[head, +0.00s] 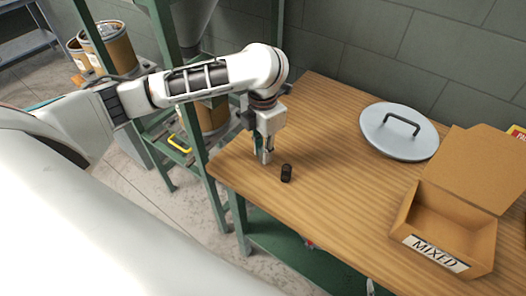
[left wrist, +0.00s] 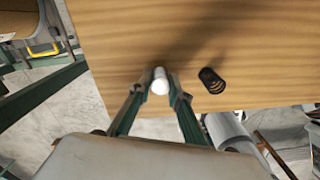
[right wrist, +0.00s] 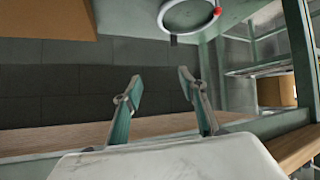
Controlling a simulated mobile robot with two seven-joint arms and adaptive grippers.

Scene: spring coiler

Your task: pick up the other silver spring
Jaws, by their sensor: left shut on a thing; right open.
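My left gripper (head: 264,152) is over the near left part of the wooden table (head: 330,130). It is shut on a small light-coloured cylinder, which looks like the silver spring (left wrist: 160,82) in the left wrist view. In the head view the held piece shows only as a small grey bit between the fingers. A black spring (head: 286,173) stands on the table just right of the left gripper; it also shows in the left wrist view (left wrist: 212,80). My right gripper (right wrist: 157,80) is open and empty in the right wrist view, and is not seen in the head view.
An open cardboard box labelled MIXED (head: 440,232) sits at the table's right. A round grey lid with a handle (head: 399,143) lies behind it. The middle of the table is clear. Green metal posts (head: 205,140) stand at the table's left edge.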

